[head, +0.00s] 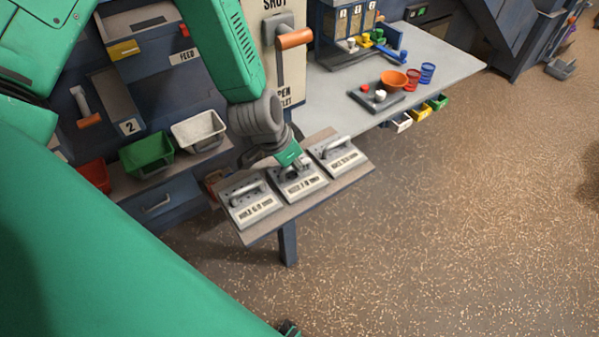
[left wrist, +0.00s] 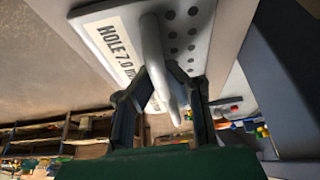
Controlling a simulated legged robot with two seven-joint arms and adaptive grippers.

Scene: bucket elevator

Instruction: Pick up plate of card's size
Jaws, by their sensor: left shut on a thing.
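Three grey plates with bar handles and holes sit in a row on a small shelf (head: 262,232): left plate (head: 252,209), middle plate (head: 301,189), right plate (head: 341,160). My left gripper (head: 290,162) is over the middle plate, shut on its handle. In the left wrist view, the fingers of the left gripper (left wrist: 160,92) are around the handle of this plate (left wrist: 185,38), whose label reads HOLE 7.0 mm. The other labels are too small to read surely. I cannot tell whether the middle plate touches the shelf.
Green bin (head: 147,153), white bin (head: 199,130) and red bin (head: 93,176) stand left of the shelf. A lever with an orange handle (head: 294,39) rises behind my gripper. Floor at right is open.

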